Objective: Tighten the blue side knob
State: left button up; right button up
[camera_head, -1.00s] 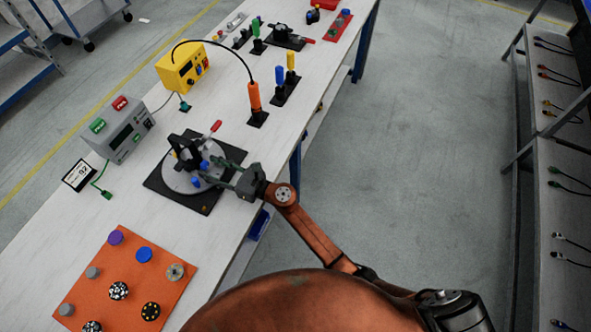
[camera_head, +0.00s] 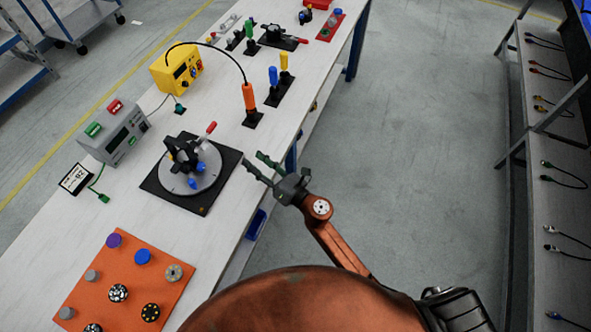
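A round grey turntable (camera_head: 208,182) sits on a black square plate (camera_head: 230,160) on the workbench. It carries a black fixture (camera_head: 182,152) with a red-tipped lever (camera_head: 211,128). Two blue knobs show on the fixture, one higher (camera_head: 200,167) and one lower at the side (camera_head: 194,183). My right gripper (camera_head: 250,157) is to the right of the turntable, over the bench edge. Its two green fingers are apart with nothing between them, and it touches neither knob. My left gripper is not in view.
A grey box (camera_head: 122,138) and a small display card (camera_head: 75,178) stand left of the plate. An orange-handled tool (camera_head: 249,98) stands behind. An orange board with several knobs (camera_head: 160,264) lies in front. Open floor (camera_head: 420,150) is to the right.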

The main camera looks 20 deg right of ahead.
jog(key=d+f+m+t+h, duration=0.1)
jog(key=d+f+m+h, duration=0.1)
jog(key=d+m+h, duration=0.5)
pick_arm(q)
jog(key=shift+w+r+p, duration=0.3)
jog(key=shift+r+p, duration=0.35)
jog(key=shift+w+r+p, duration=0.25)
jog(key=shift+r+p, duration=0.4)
pick_arm(e)
jog(key=d+f+m+g, duration=0.1)
jog(key=d+f+m, duration=0.4)
jog(key=f, duration=0.3)
jog(key=shift+d+f+y, duration=0.3)
jog(key=shift+d, duration=0.25)
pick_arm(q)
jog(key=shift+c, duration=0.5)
